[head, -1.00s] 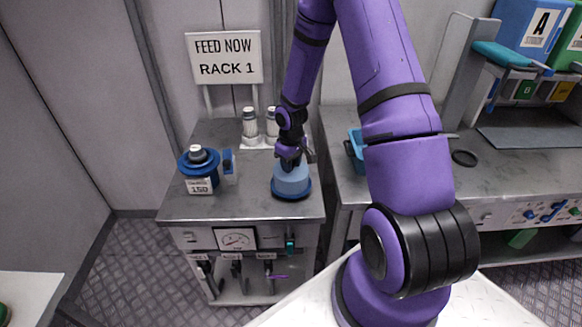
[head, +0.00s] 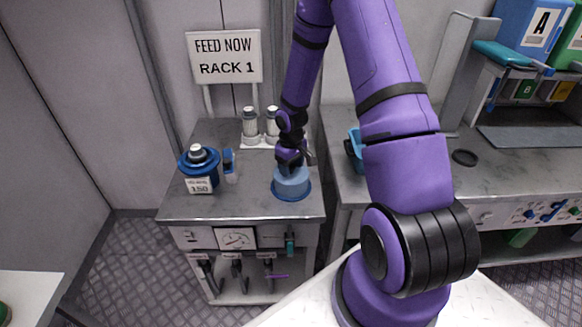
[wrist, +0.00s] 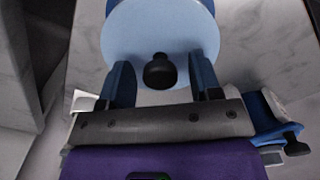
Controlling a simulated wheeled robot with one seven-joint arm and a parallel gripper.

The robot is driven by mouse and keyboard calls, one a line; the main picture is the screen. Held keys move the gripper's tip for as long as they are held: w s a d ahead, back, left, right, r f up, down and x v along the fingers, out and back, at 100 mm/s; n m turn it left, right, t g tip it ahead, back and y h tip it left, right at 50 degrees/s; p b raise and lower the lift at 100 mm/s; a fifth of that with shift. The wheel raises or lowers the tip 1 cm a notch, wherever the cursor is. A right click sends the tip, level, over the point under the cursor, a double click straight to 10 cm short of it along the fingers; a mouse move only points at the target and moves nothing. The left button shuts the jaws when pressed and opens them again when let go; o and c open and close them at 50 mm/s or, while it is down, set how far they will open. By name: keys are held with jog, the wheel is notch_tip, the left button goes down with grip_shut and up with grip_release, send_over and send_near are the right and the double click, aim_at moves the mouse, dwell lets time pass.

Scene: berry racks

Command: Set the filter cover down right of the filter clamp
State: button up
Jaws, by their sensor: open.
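The filter cover (head: 291,186) is a light blue drum with a darker blue rim. It stands upright on the right part of the grey rack top. In the wrist view its light blue top (wrist: 125,35) and black knob (wrist: 160,72) show close up. My gripper (head: 290,168) is above the cover, pointing down. Its two blue fingers (wrist: 163,82) are open, one on each side of the knob with gaps between. The filter clamp appears to be the small upright blue-and-white part (head: 229,165), left of the cover with bare top between them.
A blue filter housing (head: 198,172) with a 150 label stands at the left of the rack top (head: 240,205). A light blue bin (head: 355,147) sits on the bench to the right. The sign reads FEED NOW RACK 1.

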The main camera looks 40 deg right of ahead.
jog(key=s+a+r+t+h, duration=0.1)
jog(key=s+a+r, duration=0.1)
jog(key=r, duration=1)
jog(key=s+a+r, duration=0.1)
jog(key=r, duration=1)
jog(key=s+a+r+t, duration=0.1)
jog(key=s+a+r, duration=0.2)
jog(key=s+r, duration=0.3)
jog(key=s+a+r+m+t, duration=0.1)
jog(key=s+a+r, duration=0.2)
jog(key=s+r, duration=0.3)
jog(key=s+a+r+m+t+y, duration=0.1)
jog(key=s+a+r+t, duration=0.1)
jog(key=s+a+r, duration=0.2)
jog(key=s+r, duration=0.3)
jog(key=s, duration=0.4)
jog(key=shift+s, duration=0.3)
